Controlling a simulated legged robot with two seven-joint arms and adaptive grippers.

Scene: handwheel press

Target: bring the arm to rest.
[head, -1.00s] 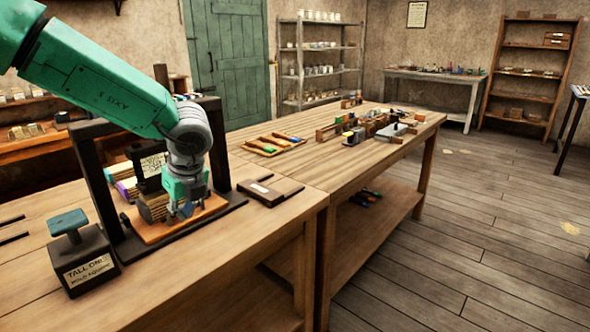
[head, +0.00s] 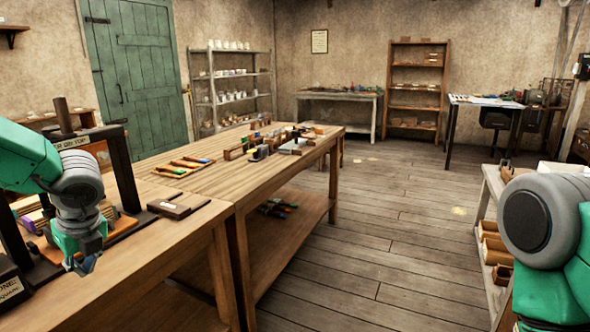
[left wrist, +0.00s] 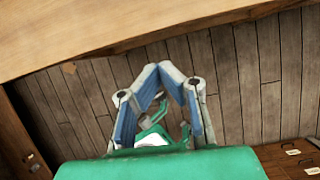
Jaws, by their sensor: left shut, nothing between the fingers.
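My left gripper (head: 82,268) hangs low at the left of the head view, at the front edge of the near workbench (head: 170,235), beside the press. In the left wrist view its two blue-padded fingers (left wrist: 160,72) come together at the tips with nothing between them. Plank floor shows beyond the fingers, so the gripper points down past the bench edge. The dark frame of the press (head: 122,170) stands behind my left arm, which hides part of it. My right arm shows at the right edge of the head view; its gripper is out of sight.
A dark flat wooden piece (head: 179,205) lies on the near bench, right of the press. The farther bench holds a tray of tools (head: 184,167) and small items. A pale shelf unit (head: 492,225) stands near my right arm. Open plank floor (head: 400,220) lies between.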

